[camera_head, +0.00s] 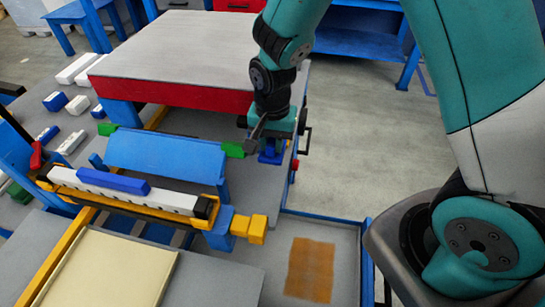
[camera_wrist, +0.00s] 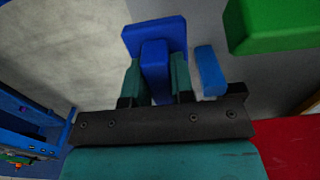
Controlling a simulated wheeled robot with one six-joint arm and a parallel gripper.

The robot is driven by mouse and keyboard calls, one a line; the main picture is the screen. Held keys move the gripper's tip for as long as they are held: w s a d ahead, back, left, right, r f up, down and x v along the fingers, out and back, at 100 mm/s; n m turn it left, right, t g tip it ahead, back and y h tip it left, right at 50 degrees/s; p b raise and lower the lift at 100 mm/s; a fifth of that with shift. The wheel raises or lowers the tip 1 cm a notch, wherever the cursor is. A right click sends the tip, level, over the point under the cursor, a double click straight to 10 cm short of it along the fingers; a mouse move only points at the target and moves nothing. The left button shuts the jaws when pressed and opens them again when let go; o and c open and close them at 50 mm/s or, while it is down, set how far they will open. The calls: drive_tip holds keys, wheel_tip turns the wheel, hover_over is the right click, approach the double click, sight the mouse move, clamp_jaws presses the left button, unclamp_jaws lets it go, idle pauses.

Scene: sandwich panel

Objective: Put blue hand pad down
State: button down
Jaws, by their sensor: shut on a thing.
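The blue hand pad (camera_wrist: 153,35) has a flat plate and a narrower block behind it. My gripper (camera_wrist: 156,82) is shut on that block, with one teal finger on each side. In the head view my gripper (camera_head: 275,130) points down beside the right end of the red-edged table, and the blue pad (camera_head: 270,157) shows just below it. I cannot tell whether the pad touches the grey surface under it.
A green block (camera_head: 233,149) ends the blue sloped panel (camera_head: 165,155) left of my gripper. The grey-topped, red-edged table (camera_head: 190,50) stands behind. A small blue piece (camera_wrist: 210,72) lies close to the right finger. An orange-brown patch (camera_head: 311,268) marks the lower tray.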

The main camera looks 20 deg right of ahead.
sight(272, 139)
wheel_tip(272, 139, down, 6)
drive_tip(key=shift+f+p, duration=0.25)
drive_tip(key=shift+p, duration=0.05)
drive_tip(key=c, duration=1)
unclamp_jaws()
drive_tip(key=shift+f, duration=0.1)
wheel_tip(272, 139, up, 12)
drive_tip(key=shift+f+b, duration=0.1)
drive_tip(key=shift+b, duration=0.75)
drive_tip(key=r, duration=0.1)
drive_tip(key=s+r+n, duration=0.1)
drive_tip(key=r, duration=0.1)
drive_tip(key=shift+s+a+y, duration=0.2)
drive_tip(key=shift+a+y, duration=0.1)
drive_tip(key=shift+a, duration=0.05)
drive_tip(key=s+a+r+n+y, duration=0.1)
drive_tip(key=s+r+n, duration=0.3)
drive_tip(key=s, duration=0.1)
drive_tip(key=s+a+r+n+y, duration=0.1)
drive_tip(key=s+r+n, duration=0.3)
drive_tip(key=s+n, duration=0.1)
drive_tip(key=s+a+r+n+y, duration=0.1)
drive_tip(key=s+r+n, duration=0.2)
drive_tip(key=s, duration=0.4)
drive_tip(key=shift+a+r+n+y, duration=0.3)
drive_tip(key=shift+a+r+n, duration=0.1)
drive_tip(key=shift+n, duration=0.3)
